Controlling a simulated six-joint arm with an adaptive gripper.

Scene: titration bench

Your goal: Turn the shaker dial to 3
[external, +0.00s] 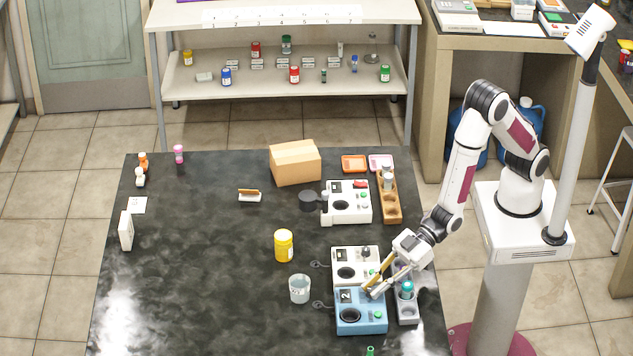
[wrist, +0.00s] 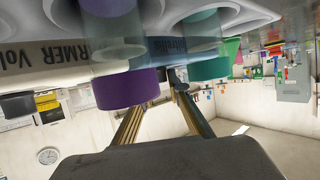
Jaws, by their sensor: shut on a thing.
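A blue bench unit (external: 360,322) with a round dark plate, a green button and a small dark display (external: 345,296) that appears to read 2 stands at the front right of the black table. I take it to be the shaker. My gripper (external: 372,289) reaches down from the right, its fingertips at the back of the blue unit's top. It is shut on what seems to be the dial, which the fingers mostly hide. In the wrist view the fingers (wrist: 172,84) converge on a small dark part. A purple cap (wrist: 125,88) and a teal cap (wrist: 208,69) hang close in front.
A white unit (external: 342,279) stands just behind the blue one, with a grey rack (external: 407,310) holding a teal-capped vial to the right. A beaker (external: 299,289) and a yellow jar (external: 284,245) stand left. The table's left middle is clear.

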